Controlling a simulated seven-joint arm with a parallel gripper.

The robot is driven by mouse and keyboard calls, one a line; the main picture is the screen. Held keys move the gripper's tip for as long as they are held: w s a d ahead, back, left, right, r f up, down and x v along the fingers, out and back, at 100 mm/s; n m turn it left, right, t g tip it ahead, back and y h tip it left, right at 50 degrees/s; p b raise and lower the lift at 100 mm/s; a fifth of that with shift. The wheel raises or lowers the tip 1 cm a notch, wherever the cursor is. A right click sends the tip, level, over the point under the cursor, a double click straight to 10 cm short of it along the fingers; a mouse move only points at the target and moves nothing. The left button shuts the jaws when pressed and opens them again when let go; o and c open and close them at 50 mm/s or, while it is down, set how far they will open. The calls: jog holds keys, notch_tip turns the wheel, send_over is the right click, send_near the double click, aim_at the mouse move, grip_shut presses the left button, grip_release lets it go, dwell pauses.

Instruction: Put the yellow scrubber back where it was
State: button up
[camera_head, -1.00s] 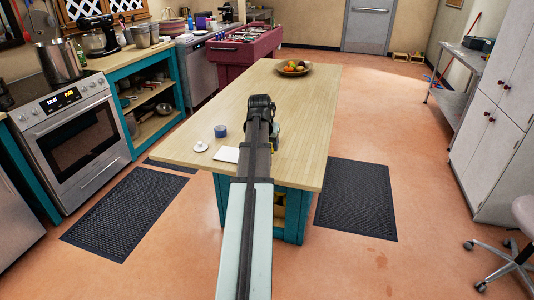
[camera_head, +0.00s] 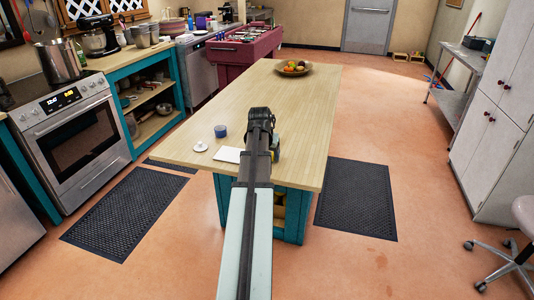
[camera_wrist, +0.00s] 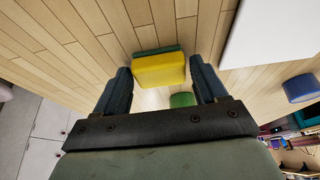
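The yellow scrubber, a yellow block with a green layer on its far side, shows in the wrist view (camera_wrist: 160,72). It lies between the two spread fingers of my gripper (camera_wrist: 160,80), its sides very close to both fingertips. I cannot tell whether the fingers press on it or stand just clear. In the head view my gripper (camera_head: 262,116) is over the near part of the wooden table (camera_head: 290,110), and the arm hides what is under it. A small green thing (camera_wrist: 183,99) shows below the scrubber in the wrist view; I cannot tell what it is.
Left of my gripper on the table are a blue round thing (camera_head: 220,131), a small white disc (camera_head: 200,147) and a flat white sheet (camera_head: 228,155). A dark and yellowish thing (camera_head: 275,146) is just right of my gripper. A fruit bowl (camera_head: 294,72) stands at the far end.

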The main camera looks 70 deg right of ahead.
jog(key=shift+o, duration=0.9)
jog(key=shift+r, duration=0.1)
jog(key=v, duration=1.2)
